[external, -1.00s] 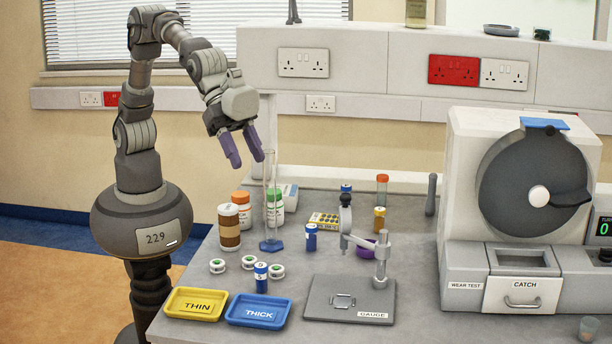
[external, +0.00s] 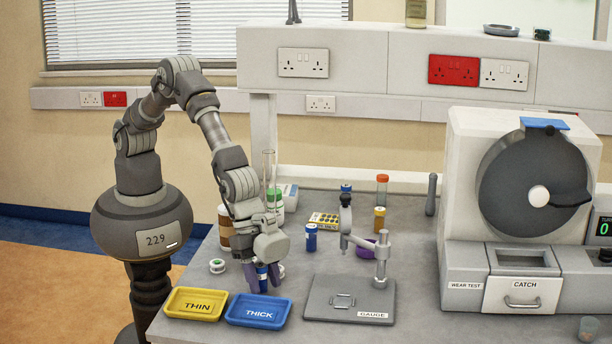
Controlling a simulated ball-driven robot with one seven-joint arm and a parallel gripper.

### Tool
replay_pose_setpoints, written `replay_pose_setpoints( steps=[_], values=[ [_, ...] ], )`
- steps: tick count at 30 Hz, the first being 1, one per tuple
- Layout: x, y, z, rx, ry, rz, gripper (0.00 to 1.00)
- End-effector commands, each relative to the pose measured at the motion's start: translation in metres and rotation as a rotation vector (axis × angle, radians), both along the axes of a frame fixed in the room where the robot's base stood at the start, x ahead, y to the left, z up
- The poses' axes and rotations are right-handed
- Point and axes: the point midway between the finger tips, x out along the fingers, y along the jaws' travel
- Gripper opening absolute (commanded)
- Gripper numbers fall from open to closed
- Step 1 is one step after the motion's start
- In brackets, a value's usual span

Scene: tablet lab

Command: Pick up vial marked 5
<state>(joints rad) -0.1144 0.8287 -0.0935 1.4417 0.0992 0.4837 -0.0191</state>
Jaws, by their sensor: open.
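A small blue vial (external: 262,278) with a white mark stands upright on the bench, behind the blue tray. My gripper (external: 263,281) points down at it, with one purple finger on each side of the vial. The jaws are open, and I cannot tell whether a finger touches it. Its top is partly hidden by my gripper. A second blue vial (external: 311,238) stands further back to the right, and another blue-capped one (external: 346,188) stands behind the gauge. The numbers on the vials are too small to read.
The yellow THIN tray (external: 194,317) and blue THICK tray (external: 246,321) lie just in front. The gauge stand (external: 325,308) is close on the right. Bottles and a glass cylinder (external: 269,165) stand behind my arm.

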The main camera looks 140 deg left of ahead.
Motion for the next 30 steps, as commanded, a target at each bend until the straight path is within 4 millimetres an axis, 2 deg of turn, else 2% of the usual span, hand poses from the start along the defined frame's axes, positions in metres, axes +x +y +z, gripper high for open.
replay_pose_setpoints(
  steps=[4,9,10,20,23,30],
  values=[
    [0.000,0.000,0.002,0.000,-0.001,0.000,0.44],
    [0.000,0.000,0.002,0.000,-0.001,0.000,0.05],
    [0.000,0.000,0.002,0.000,-0.001,0.000,0.03],
    [0.000,0.000,0.006,0.000,-0.002,0.000,0.03],
    [0.001,0.000,0.022,0.000,-0.004,0.000,0.03],
    [0.001,0.000,0.077,0.001,-0.004,0.000,0.03]
  ],
)
